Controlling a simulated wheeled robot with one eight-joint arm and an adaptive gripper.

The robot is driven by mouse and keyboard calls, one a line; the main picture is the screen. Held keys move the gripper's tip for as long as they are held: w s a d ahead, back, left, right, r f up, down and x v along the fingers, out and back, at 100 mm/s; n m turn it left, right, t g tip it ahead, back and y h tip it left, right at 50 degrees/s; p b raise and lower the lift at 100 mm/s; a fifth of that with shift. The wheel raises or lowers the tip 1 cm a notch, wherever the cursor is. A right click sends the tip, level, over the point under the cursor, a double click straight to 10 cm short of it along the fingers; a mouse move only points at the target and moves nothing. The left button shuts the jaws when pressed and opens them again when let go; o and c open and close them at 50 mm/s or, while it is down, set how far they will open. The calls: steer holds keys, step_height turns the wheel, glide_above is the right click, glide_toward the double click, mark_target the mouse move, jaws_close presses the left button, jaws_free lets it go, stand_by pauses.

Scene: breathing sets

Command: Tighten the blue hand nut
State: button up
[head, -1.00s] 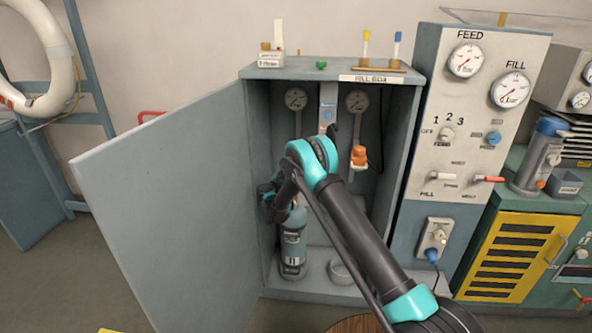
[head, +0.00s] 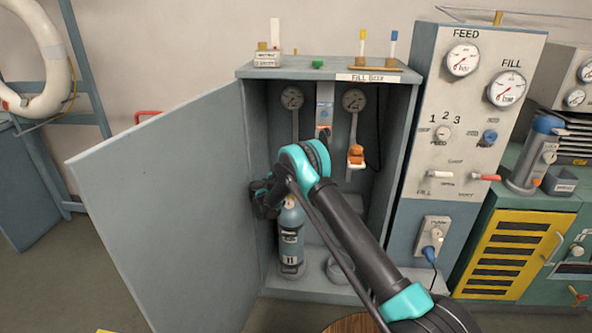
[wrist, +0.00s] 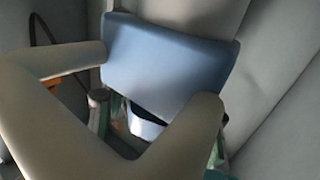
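My gripper (head: 264,198) is in the open fill-box cabinet, just above and left of the top of a blue-grey gas cylinder (head: 291,245). Its fingers are mostly hidden in the head view by its own links, so whether they are open or shut is unclear. The blue hand nut cannot be picked out with certainty. In the wrist view a broad blue piece (wrist: 168,62) fills the middle, very close. A pale V-shaped piece crosses in front of it; what it is, I cannot tell. A small blue part (head: 325,118) shows on the middle fitting at the cabinet's back.
The cabinet door (head: 165,200) stands wide open at the left, close to my gripper. A round bowl (head: 340,268) is on the cabinet floor. The gauge panel (head: 470,130) stands right.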

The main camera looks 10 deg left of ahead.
steer(key=shift+o, duration=1.2)
